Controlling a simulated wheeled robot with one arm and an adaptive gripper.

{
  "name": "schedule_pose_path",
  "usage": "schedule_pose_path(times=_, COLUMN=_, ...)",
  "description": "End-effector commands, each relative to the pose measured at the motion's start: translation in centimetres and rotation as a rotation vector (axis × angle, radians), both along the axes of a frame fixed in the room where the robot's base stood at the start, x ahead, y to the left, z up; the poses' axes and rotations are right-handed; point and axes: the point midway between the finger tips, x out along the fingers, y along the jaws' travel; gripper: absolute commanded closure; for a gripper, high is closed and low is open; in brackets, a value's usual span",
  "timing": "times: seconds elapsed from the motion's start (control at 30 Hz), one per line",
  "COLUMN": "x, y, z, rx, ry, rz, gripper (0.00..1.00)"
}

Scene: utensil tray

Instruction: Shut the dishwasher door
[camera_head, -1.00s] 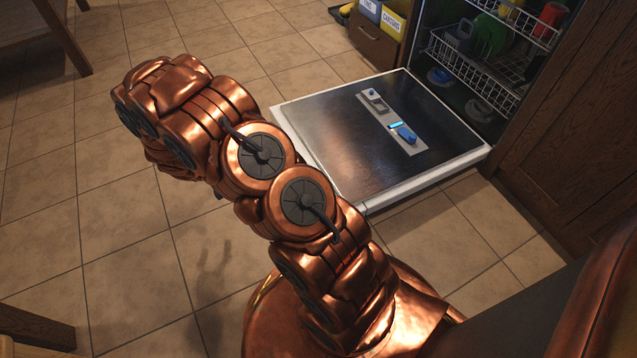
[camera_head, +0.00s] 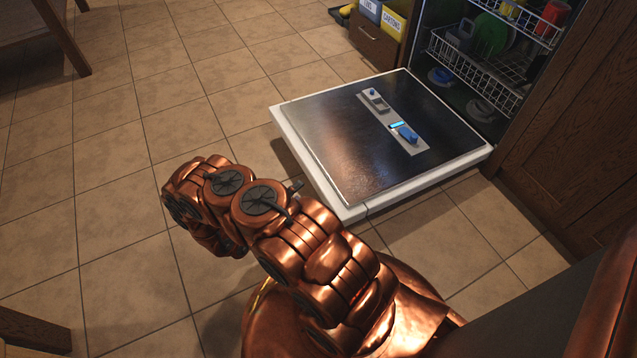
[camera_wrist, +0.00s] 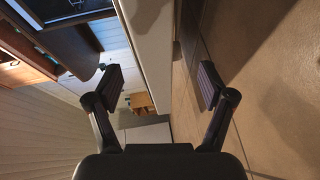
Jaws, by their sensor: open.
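The dishwasher door (camera_head: 340,170) hangs fully open and lies flat, low over the floor, in the head view. Its inner face is dark metal with a white rim and a dispenser strip (camera_head: 395,122) with blue parts. In the wrist view a pale edge, apparently the door's rim (camera_wrist: 150,40), runs between the two fingers' lines ahead of my gripper (camera_wrist: 160,84). My gripper is open with nothing between its pads; I cannot tell whether a finger touches the door. In the head view my arm hides the gripper, beside the door's near left edge.
The dishwasher's racks (camera_head: 475,70) hold dishes, the upper one with green, yellow and red items. A wooden cabinet (camera_head: 570,140) stands at the right. Labelled bins (camera_head: 385,20) stand behind the door. Tiled floor (camera_head: 110,190) is clear at the left.

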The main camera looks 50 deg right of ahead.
Motion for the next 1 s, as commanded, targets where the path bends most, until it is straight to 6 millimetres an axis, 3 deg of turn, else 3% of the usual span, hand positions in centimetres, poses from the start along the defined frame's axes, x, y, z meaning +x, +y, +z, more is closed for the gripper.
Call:
schedule_pose_path(times=0.1, x=-1.8, y=-0.3, z=-0.1, rx=-0.061, ry=0.046, rz=-0.014, gripper=0.19)
schedule_pose_path(times=0.23, x=-2.5, y=-0.5, z=0.0, rx=-0.090, ry=0.066, rz=-0.021, gripper=0.19)
schedule_pose_path(times=1.0, x=-2.1, y=-7.5, z=-0.3, rx=-0.089, ry=0.065, rz=-0.023, gripper=0.19)
